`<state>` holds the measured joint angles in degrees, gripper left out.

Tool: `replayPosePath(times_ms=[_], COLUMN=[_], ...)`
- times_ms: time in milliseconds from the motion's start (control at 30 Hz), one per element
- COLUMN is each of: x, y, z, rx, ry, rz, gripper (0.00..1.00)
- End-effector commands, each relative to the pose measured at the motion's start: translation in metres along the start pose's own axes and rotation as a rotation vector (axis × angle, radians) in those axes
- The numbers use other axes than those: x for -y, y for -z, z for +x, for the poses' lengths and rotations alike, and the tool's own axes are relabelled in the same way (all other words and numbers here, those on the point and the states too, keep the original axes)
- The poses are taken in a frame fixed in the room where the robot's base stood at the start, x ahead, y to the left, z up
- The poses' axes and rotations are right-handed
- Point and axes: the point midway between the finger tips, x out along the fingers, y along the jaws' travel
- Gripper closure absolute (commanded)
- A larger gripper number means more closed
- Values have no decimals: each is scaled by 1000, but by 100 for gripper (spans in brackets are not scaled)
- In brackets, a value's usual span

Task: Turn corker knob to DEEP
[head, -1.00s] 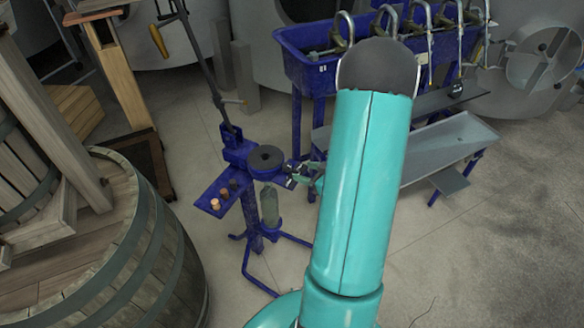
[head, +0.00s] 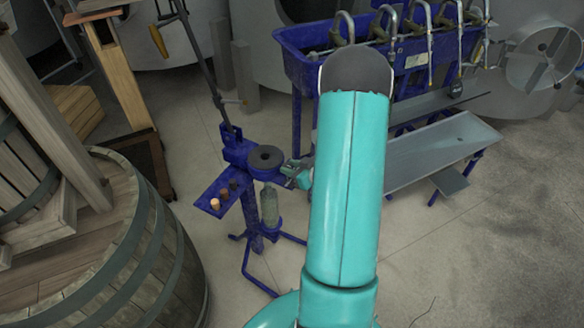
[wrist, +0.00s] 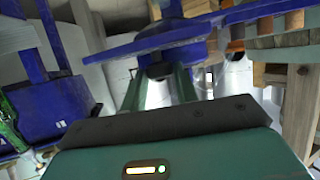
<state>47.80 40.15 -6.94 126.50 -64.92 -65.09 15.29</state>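The corker (head: 247,205) is a blue stand left of centre in the head view, with a round black disc (head: 265,157) on its head. A green bottle (head: 269,205) stands below the head. My gripper (head: 297,174) is at the right side of the corker head, partly hidden by my arm. In the wrist view my gripper (wrist: 160,78) has its two green fingers apart, with a dark round part (wrist: 158,68) under blue metal at their tips. I cannot tell whether the fingers touch it. No DEEP marking is readable.
A blue side tray (head: 222,190) on the corker holds several corks. A wooden barrel (head: 130,240) stands at lower left. A blue bottle filler (head: 300,62) with metal spouts and a grey sloped tray (head: 440,150) stand behind and right.

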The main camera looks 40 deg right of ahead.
Motion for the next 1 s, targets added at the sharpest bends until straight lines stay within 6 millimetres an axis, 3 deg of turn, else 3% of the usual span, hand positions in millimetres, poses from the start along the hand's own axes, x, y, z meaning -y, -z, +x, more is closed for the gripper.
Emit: replayPosePath(times_ms=[467,1000], x=[-3,-13], y=[-1,-1], z=[0,3], rx=[1,3], ry=[98,514], rz=[-40,-212], gripper=[93,93])
